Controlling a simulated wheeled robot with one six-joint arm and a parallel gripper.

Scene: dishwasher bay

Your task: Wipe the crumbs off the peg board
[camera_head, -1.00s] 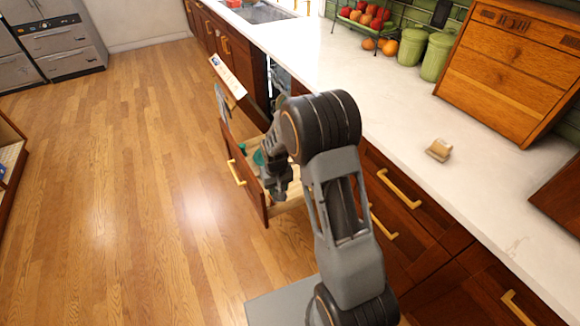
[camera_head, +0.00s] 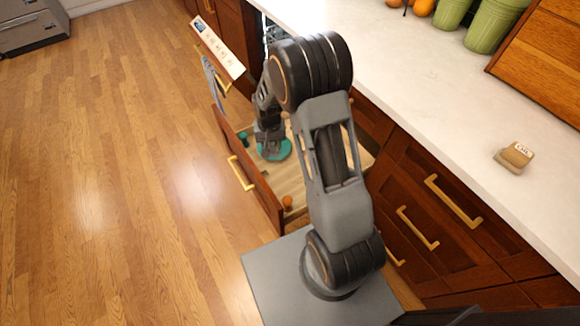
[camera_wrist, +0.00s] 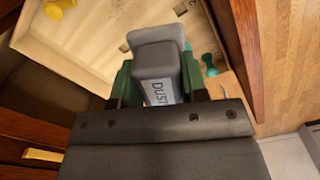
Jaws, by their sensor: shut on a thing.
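The peg board (camera_head: 312,176) is the pale wooden floor of the pulled-out drawer; it also shows in the wrist view (camera_wrist: 92,38). An orange peg (camera_head: 287,202) and a dark green peg (camera_head: 243,138) stand in it. The wrist view shows a yellow peg (camera_wrist: 60,7) and a teal peg (camera_wrist: 209,64). My gripper (camera_wrist: 157,88) is shut on a grey duster (camera_wrist: 156,58) lettered "DUST", between green finger pads. In the head view my gripper (camera_head: 268,138) is low in the drawer, above a teal round shape. Small dark marks show on the board; I cannot tell crumbs from holes.
The drawer's wooden front (camera_head: 250,172) and sides enclose the board. The dishwasher door (camera_head: 218,48) stands open just beyond it. The white counter (camera_head: 440,90) runs along the right, with a small tan block (camera_head: 514,157) on it. The wooden floor (camera_head: 110,180) at left is clear.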

